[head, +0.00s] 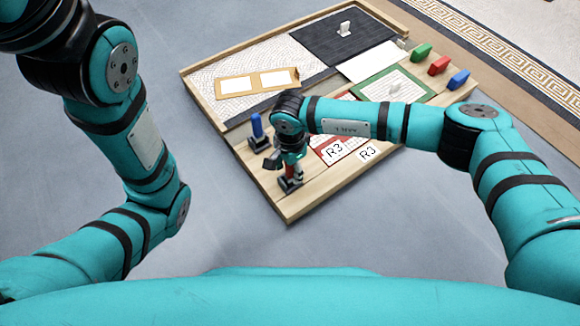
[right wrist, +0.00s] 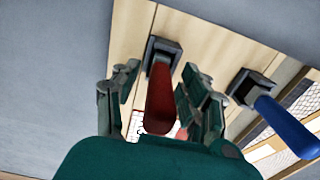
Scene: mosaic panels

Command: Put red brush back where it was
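The red brush (head: 290,171) stands upright in a dark square base at the near-left corner of the wooden board (head: 302,203). In the right wrist view its red handle (right wrist: 160,98) rises from that base. My right gripper (head: 285,158) is over the brush. In the right wrist view, the right gripper (right wrist: 160,75) has one finger on each side of the handle, with gaps showing, so it looks open around it. The handle's top is partly hidden by the gripper body. My left arm is at the left, but its gripper is out of view.
A blue brush (head: 256,127) stands in a similar base close by; it also shows in the right wrist view (right wrist: 287,125). Green (head: 421,52), red (head: 439,65) and blue (head: 459,79) blocks line the far-right edge.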

